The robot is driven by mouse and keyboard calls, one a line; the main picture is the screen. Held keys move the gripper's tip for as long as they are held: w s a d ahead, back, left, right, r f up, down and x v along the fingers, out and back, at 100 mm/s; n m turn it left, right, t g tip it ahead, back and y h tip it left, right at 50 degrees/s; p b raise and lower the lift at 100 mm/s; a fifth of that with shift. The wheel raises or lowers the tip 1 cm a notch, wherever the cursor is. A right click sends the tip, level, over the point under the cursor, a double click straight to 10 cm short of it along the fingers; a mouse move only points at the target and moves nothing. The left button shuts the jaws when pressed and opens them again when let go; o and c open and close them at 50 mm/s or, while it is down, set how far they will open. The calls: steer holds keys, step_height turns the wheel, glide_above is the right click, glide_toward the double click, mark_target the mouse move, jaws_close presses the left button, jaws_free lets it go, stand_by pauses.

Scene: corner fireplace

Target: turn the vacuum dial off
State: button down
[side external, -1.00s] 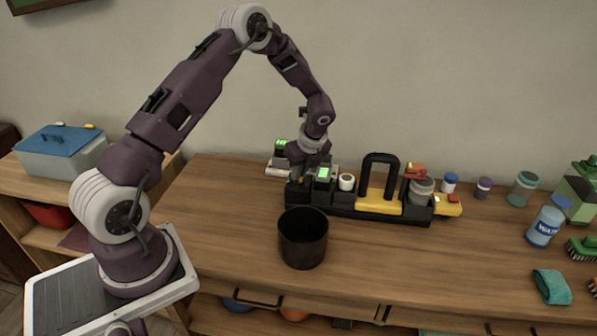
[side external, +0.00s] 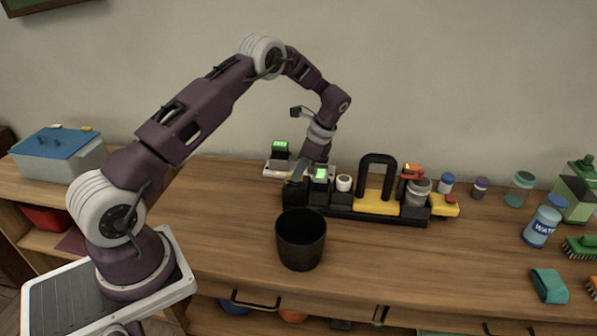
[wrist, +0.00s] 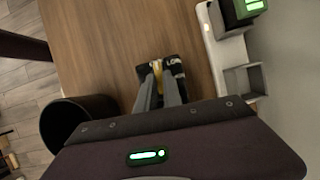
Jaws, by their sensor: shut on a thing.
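The vacuum dial shows in the wrist view as a small yellow piece (wrist: 157,70) on a black block with white lettering (wrist: 175,63); the lettering is too small to read surely. My gripper (wrist: 160,88) is shut on the dial, its two grey fingers close together at it. In the side external view my gripper (side external: 297,178) reaches down, tilted, to the left end of the black unit (side external: 293,198). The dial itself is mostly hidden there by the fingers, and its setting cannot be told.
A black bin (side external: 301,240) stands in front of the unit. A white device with a green display (side external: 280,148) stands behind my gripper. The unit carries a lit green screen (side external: 320,174), a white knob (side external: 344,182) and a black handle (side external: 377,160). Bottles stand at right.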

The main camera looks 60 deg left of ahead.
steer(key=shift+n, duration=0.4)
steer(key=c, duration=1.5)
jaws_free()
steer(key=shift+r, duration=0.1)
steer(key=s+d+r+n+t, duration=0.1)
steer(key=d+r, duration=0.3)
steer(key=r, duration=0.6)
steer(key=s+d+r+n+t, duration=0.1)
steer(key=d+r, duration=0.3)
steer(key=r, duration=0.6)
steer(key=s+d+r+n+t+h, duration=0.2)
steer(key=s+d+r+n+t, duration=0.1)
steer(key=s+d+r, duration=0.45)
steer(key=s+d+n+t, duration=0.1)
steer(key=s+d, duration=0.1)
steer(key=s, duration=0.4)
steer(key=s+d+n+t, duration=0.1)
steer(key=s+d, duration=0.1)
steer(key=s, duration=0.5)
steer(key=s+d+n+t+h, duration=0.1)
steer(key=s+d, duration=0.1)
steer(key=s, duration=0.5)
steer(key=shift+s+f+n+t, duration=0.15)
steer(key=shift+f+n+t, duration=0.15)
steer(key=shift+n, duration=0.1)
